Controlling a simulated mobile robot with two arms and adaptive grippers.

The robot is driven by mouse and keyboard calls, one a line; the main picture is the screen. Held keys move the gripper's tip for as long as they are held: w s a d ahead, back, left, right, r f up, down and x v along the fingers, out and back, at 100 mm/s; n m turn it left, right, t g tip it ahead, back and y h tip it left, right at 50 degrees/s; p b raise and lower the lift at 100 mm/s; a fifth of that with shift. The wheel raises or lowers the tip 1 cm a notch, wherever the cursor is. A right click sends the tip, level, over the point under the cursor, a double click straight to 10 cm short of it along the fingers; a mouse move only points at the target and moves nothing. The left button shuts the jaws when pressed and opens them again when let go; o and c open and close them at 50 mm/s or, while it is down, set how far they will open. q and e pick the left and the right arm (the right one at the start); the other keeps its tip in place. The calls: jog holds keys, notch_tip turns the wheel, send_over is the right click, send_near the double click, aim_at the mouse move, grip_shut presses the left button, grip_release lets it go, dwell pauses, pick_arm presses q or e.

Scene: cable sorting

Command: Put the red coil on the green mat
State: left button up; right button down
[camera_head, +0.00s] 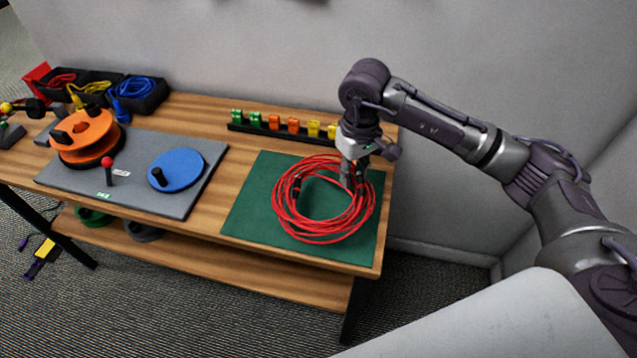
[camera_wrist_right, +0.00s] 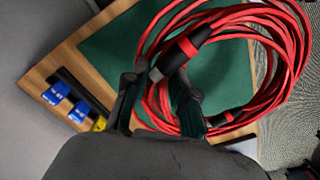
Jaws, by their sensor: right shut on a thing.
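The red coil (camera_head: 325,236) is a round bundle of red cable with dark plugs, on or just over the green mat (camera_head: 243,212) at the right end of the table. My right gripper (camera_head: 352,184) points down at the coil's back right part and is shut on its strands. In the right wrist view the red coil (camera_wrist_right: 298,62) fills the upper right, with the green mat (camera_wrist_right: 110,48) behind it and the gripper fingers (camera_wrist_right: 160,100) at its near strands. Whether the coil's underside touches the mat everywhere is hidden. My left gripper is not in view.
A rack of coloured clips (camera_head: 283,129) stands behind the mat. A grey board (camera_head: 140,190) with an orange reel (camera_head: 90,130) and a blue disc (camera_head: 177,168) lies to the left. Black bins (camera_head: 147,99) with cables are at the back left.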

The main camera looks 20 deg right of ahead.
aim_at(321, 163)
jog(key=w+a+f, duration=0.2)
jog(key=w+a+f+p, duration=0.1)
jog(key=w+a+f, duration=0.1)
jog(key=w+a, duration=0.1)
jog(key=shift+w+f, duration=0.2)
jog(key=shift+w, duration=0.05)
notch_tip(321, 163, down, 4)
jog(key=shift+f+p, duration=0.1)
jog(key=shift+p, duration=0.3)
jog(key=c, duration=0.9)
grip_release()
jog(key=shift+c, duration=0.2)
jog(key=shift+r, duration=0.6)
notch_tip(321, 163, up, 11)
jog(key=shift+b, duration=1)
jog(key=shift+f, duration=0.1)
